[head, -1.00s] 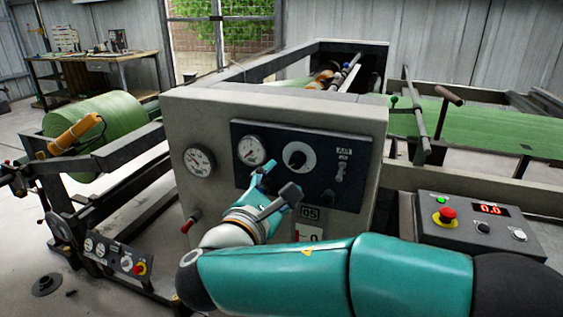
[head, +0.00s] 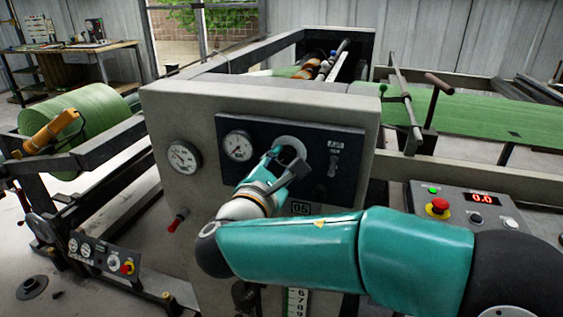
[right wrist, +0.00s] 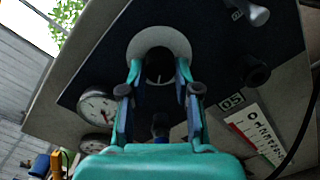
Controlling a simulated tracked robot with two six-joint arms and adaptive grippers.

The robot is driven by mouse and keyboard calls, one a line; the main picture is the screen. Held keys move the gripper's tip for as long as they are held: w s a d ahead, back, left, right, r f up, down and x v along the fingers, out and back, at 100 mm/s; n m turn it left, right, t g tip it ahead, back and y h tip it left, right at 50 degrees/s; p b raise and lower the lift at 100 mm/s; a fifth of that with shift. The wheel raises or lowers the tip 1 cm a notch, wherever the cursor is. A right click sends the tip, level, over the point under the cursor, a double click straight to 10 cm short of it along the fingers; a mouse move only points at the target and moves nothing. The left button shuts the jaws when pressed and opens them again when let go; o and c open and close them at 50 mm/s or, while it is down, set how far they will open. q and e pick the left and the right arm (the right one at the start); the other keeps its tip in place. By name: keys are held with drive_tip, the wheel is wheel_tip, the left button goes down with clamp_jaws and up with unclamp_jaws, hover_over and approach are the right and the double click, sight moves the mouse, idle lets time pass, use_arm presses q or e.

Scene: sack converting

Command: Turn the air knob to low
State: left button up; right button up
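The air knob (right wrist: 159,67) is dark with a white mark, on a pale round dial plate (right wrist: 160,36) in the right wrist view. In the head view the plate (head: 291,142) shows on the dark panel, and the knob is mostly hidden by my right gripper (head: 286,163). In the right wrist view the teal fingers of my right gripper (right wrist: 160,72) are apart, one on each side of the knob. A small gap seems to remain beside it; contact is not clear. My left gripper is not in view.
Two gauges (head: 238,146) (head: 184,157) sit left of the knob, and a small lever switch (head: 333,165) sits right of it. A red-tipped lever (head: 177,220) sticks out lower left. A control box (head: 470,212) with a red button stands at right.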

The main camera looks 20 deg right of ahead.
clamp_jaws()
drive_tip(key=shift+n+p, duration=0.3)
drive_tip(key=shift+n, duration=0.5)
drive_tip(key=o, duration=0.8)
unclamp_jaws()
drive_tip(key=shift+o, duration=0.2)
drive_tip(key=shift+s+a, duration=0.1)
drive_tip(key=v, duration=1.1)
drive_tip(key=shift+s+a+f, duration=0.15)
drive_tip(key=shift+s+a, duration=0.05)
drive_tip(key=shift+s, duration=0.1)
